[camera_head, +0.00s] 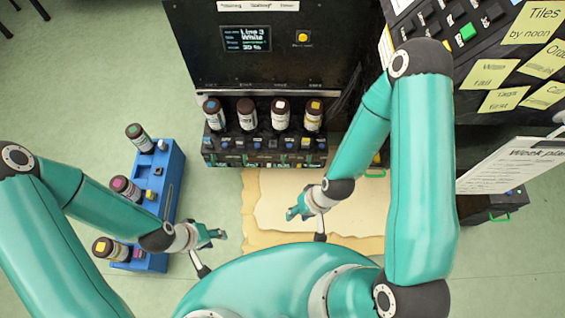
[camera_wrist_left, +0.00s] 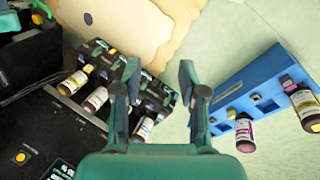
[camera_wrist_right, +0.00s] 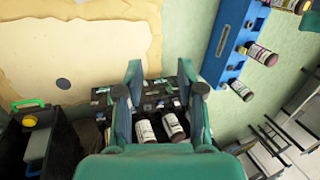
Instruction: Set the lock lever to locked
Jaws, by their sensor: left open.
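The black machine (camera_head: 275,60) stands at the top, and its bottle holder (camera_head: 265,158) carries several ink bottles above a row of small blue and dark parts. I cannot tell for sure which small part is the lock lever, or how it is set. My left gripper (camera_head: 220,236) is open and empty, just right of the blue rack (camera_head: 172,185). My right gripper (camera_head: 290,214) hangs over the beige sheets, below the holder. Its fingers stand apart with nothing between them in the right wrist view (camera_wrist_right: 160,70).
The blue rack holds a green-capped (camera_head: 138,137), a purple-capped (camera_head: 126,188) and a yellow-capped bottle (camera_head: 110,248). Beige sheets (camera_head: 255,220) lie below the machine. A dark panel with yellow notes (camera_head: 490,72) and a white sheet (camera_head: 510,165) stand at the right. Green floor is open at upper left.

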